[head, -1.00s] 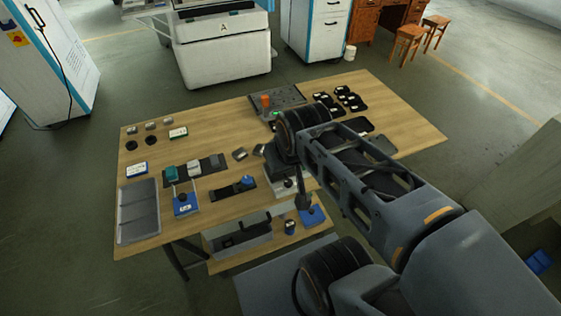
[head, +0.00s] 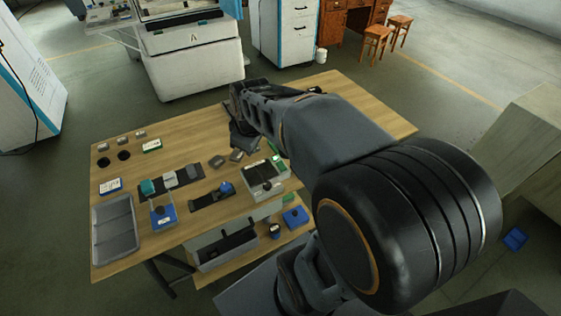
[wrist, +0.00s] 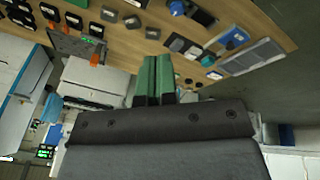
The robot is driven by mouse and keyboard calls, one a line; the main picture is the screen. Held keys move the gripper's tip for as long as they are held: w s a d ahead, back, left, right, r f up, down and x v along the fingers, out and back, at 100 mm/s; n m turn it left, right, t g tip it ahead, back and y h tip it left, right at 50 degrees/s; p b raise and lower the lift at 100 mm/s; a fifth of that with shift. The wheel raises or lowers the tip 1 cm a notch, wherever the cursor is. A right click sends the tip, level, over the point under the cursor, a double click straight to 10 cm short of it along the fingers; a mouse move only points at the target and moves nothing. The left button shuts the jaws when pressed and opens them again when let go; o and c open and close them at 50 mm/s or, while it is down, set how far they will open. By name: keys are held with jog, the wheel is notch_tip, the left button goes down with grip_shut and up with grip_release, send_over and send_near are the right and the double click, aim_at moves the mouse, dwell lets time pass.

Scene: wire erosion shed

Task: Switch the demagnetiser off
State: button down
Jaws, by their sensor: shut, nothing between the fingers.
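A pale grey box with a dark panel on top (head: 264,178) stands near the front edge of the wooden table in the head view. It may be the demagnetiser, but its switch and setting are too small to read. My gripper (wrist: 158,60) shows its two green fingers side by side and shut, with nothing between them, in the wrist view. In the head view my arm reaches over the table, and its dark end is beyond and left of the box, apart from it. The fingertips cannot be made out there.
The wooden table (head: 135,222) holds a grey tray (head: 115,226), a blue-fronted box (head: 162,213) and a blue knob on a dark base (head: 226,187). An orange-topped part (wrist: 97,58) and black items (wrist: 49,11) show in the wrist view. A lower shelf carries a grey bin (head: 226,250).

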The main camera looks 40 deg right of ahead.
jog(key=w+d+f+n+g, duration=0.1)
jog(key=w+d+f+n, duration=0.55)
jog(key=d, duration=0.25)
jog(key=n+b, duration=0.2)
jog(key=n, duration=0.2)
send_over(280, 163)
jog(key=s, duration=0.2)
jog(key=s+x, duration=0.1)
jog(key=x, duration=0.5)
jog(key=shift+s+a+f+g, duration=0.2)
jog(key=shift+f+g, duration=0.1)
jog(key=shift+g, duration=0.1)
jog(key=f+p, duration=0.1)
jog(key=f, duration=0.3)
jog(key=w+f+p, duration=0.1)
jog(key=f, duration=0.4)
jog(key=w+f+p, duration=0.1)
jog(key=f, duration=0.4)
jog(key=shift+d, duration=0.15)
